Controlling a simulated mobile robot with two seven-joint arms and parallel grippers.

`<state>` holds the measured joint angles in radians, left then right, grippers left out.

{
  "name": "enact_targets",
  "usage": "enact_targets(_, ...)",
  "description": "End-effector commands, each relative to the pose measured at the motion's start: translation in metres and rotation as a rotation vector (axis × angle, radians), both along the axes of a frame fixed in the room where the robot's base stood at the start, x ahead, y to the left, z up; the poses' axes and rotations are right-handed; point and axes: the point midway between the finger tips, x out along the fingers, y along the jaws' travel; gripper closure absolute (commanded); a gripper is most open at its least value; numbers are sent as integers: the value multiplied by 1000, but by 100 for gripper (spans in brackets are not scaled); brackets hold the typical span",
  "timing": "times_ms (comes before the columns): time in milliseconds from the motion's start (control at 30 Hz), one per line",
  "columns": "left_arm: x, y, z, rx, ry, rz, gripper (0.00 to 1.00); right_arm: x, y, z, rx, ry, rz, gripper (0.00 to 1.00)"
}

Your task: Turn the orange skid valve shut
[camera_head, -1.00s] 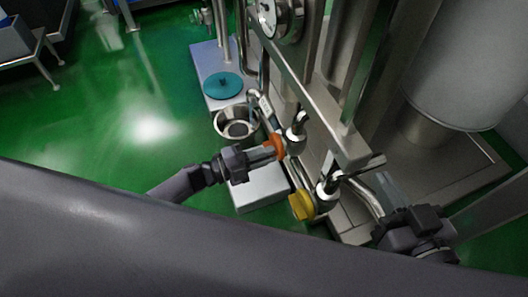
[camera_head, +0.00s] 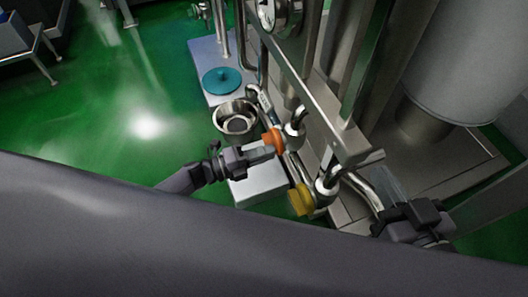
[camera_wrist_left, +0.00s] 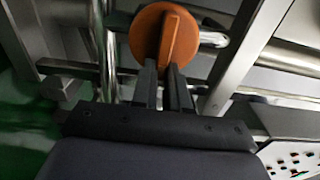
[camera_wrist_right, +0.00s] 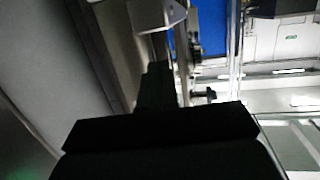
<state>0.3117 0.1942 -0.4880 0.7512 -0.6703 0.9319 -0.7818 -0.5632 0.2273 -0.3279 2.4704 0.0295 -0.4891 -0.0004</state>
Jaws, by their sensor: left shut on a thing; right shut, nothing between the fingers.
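The orange skid valve (camera_head: 274,140) is a round orange knob on a steel fitting at the side of the skid. My left gripper (camera_head: 265,151) reaches it from the left. In the left wrist view, the orange knob (camera_wrist_left: 148,32) faces the camera with a raised ridge across it. The left fingertips (camera_wrist_left: 162,72) are shut on the lower end of that ridge. My right gripper (camera_head: 390,190) is shut and empty at the right, beside the skid. It also shows, dark, in the right wrist view (camera_wrist_right: 158,85).
A yellow knob (camera_head: 301,200) sits on a similar fitting just below and right of the orange one. A steel bucket (camera_head: 221,118), a teal lid (camera_head: 222,80) and a pale block (camera_head: 259,187) are close by. Open green floor (camera_head: 110,110) lies to the left.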

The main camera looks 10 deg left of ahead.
Motion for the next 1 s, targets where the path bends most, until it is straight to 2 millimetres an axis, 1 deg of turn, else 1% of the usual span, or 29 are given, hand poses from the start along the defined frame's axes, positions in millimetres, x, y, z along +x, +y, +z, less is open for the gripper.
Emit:
enact_targets(200, 0, 2, -2, 7, 0, 2, 100, 0, 0, 0, 0, 0, 0, 100)
enact_targets(233, 0, 3, -2, 7, 0, 2, 83, 0, 0, 0, 0, 0, 0, 100)
enact_targets(267, 0, 3, -2, 7, 0, 2, 73, 0, 0, 0, 0, 0, 0, 100)
enact_targets(300, 0, 2, -2, 7, 1, 2, 61, 0, 0, 0, 0, 0, 0, 100)
enact_targets(567, 0, 1, -1, 4, 0, 1, 61, 0, 0, 0, 0, -1, 0, 100)
enact_targets(667, -3, 5, 0, 4, 1, 2, 61, 0, 0, 2, 3, 1, 1, 100)
enact_targets(800, -13, 21, 0, 7, 2, 2, 61, -1, 2, 5, 19, 21, 8, 100)
enact_targets(1000, -31, 48, 0, 6, 3, 3, 61, 1, 6, -3, 38, 73, 15, 100)
